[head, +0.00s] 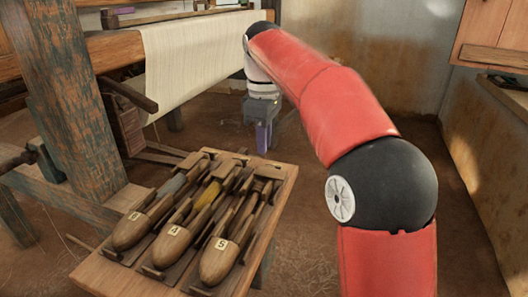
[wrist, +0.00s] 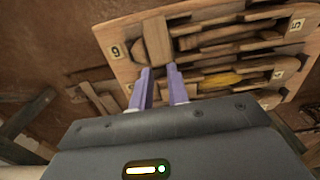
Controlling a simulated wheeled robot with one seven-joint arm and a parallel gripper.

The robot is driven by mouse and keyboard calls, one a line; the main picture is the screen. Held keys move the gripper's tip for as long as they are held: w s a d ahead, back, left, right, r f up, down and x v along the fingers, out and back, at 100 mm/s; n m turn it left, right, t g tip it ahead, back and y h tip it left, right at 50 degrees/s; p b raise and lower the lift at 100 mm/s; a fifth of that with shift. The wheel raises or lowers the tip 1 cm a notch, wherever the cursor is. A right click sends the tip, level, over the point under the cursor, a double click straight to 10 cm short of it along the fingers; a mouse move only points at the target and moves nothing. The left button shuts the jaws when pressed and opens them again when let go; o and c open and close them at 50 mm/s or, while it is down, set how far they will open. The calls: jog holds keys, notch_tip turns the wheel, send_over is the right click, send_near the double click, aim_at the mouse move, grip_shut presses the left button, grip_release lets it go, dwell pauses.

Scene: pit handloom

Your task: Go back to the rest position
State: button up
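My gripper (head: 263,135) hangs at the end of my red arm, pointing down beyond the far side of the shuttle rack and below the white cloth. In the wrist view its two purple fingers (wrist: 159,74) stand apart with nothing held between them, so it is open and empty. The wooden shuttle rack (head: 275,215) stands in front of me and holds several wooden shuttles with number tags. It also fills the upper right of the wrist view (wrist: 112,38), beyond the fingertips.
The loom's thick worn post (head: 70,105) stands at the left. White cloth (head: 195,50) hangs from the loom beam behind the rack. A wooden cabinet (head: 490,40) is at the upper right. The brown floor (head: 305,265) right of the rack looks clear.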

jog(key=shift+r, duration=0.25)
jog(key=shift+s+d, duration=0.1)
jog(key=shift+d, duration=0.05)
jog(key=s+d+f+m+t, duration=0.2)
jog(key=s+d+m, duration=0.35)
jog(key=s, duration=0.35)
jog(key=s+d+f+m+t, duration=0.2)
jog(key=s+d+m, duration=0.2)
jog(key=s+d, duration=0.4)
jog(key=s+d+f+m+t, duration=0.1)
jog(key=s+f+m, duration=0.3)
jog(key=s+f, duration=0.4)
jog(key=shift+s+d+f+m+t, duration=0.25)
jog(key=shift+s+d+m+t, duration=0.1)
jog(key=shift+s, duration=0.1)
